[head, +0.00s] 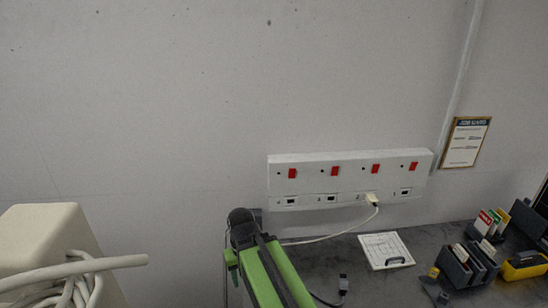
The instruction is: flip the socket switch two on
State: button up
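A long white socket panel (349,180) is fixed to the grey wall above the dark worktop. It carries a row of several red rocker switches: far left (292,173), second from left (335,171), third from left (376,169) and far right (414,166). Below them are sockets with tiny number marks. The mark beside the plugged socket looks like a 2, but is too small to be sure. A white plug (371,198) sits under the third switch. The switches' positions cannot be read. My green and black arm rises at the lower middle, left of the panel; no gripper fingers show.
A white cable runs from the plug along the worktop (325,262). A clipboard (386,250) lies below the panel. Dark holders (467,266) and a yellow-black box (524,265) stand at right. A beige object with coiled cable (55,240) fills lower left.

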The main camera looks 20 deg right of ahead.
aim_at(375, 169)
jog(key=u, duration=0.1)
jog(key=k, duration=0.55)
jog(key=u, duration=0.75)
